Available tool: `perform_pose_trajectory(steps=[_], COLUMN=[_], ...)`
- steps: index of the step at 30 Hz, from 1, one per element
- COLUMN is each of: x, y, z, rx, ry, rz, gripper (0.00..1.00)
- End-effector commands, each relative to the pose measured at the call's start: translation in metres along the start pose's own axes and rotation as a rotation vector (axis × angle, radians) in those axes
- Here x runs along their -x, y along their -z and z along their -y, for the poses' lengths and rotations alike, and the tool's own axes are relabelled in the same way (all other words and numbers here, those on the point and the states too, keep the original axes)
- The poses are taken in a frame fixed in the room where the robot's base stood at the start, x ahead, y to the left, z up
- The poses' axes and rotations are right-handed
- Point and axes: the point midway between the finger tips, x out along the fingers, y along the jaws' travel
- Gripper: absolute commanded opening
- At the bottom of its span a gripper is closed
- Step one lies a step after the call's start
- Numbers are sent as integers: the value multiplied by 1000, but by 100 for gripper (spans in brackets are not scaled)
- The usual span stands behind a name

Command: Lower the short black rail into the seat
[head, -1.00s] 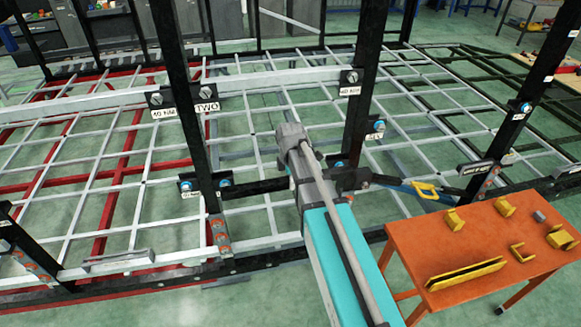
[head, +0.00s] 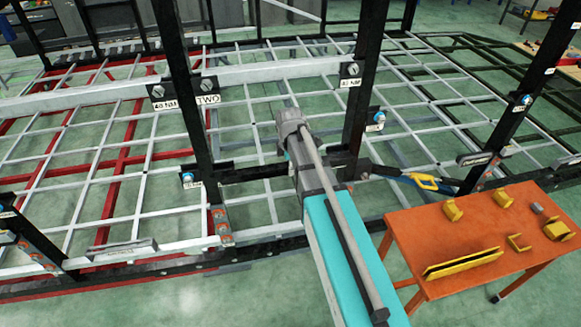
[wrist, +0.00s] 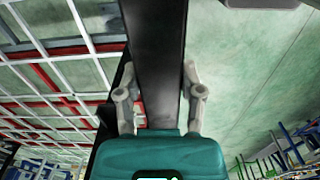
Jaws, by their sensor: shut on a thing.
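The short black rail (head: 255,173) lies roughly level between two black uprights in the head view. My gripper is hidden behind my arm there. In the wrist view my gripper (wrist: 159,72) has a finger on each side of the black rail (wrist: 157,45) and is shut on it. The seat appears to be the brackets on the uprights, with the left bracket (head: 192,177) at the rail's left end. The rail's right end is partly hidden by my arm. I cannot tell whether the rail touches the brackets.
The left upright (head: 181,90) and right upright (head: 362,95) stand close to my arm. A white grid frame spreads behind and below. An orange table (head: 405,232) with several yellow parts stands at the right. Green floor shows in front at the left.

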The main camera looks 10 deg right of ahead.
Motion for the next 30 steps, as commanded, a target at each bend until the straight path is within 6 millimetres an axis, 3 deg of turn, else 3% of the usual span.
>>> perform_pose_trajectory(steps=[30], x=[-5], y=[1], z=[-74], rx=[1], ry=[0], rz=[0], gripper=[0])
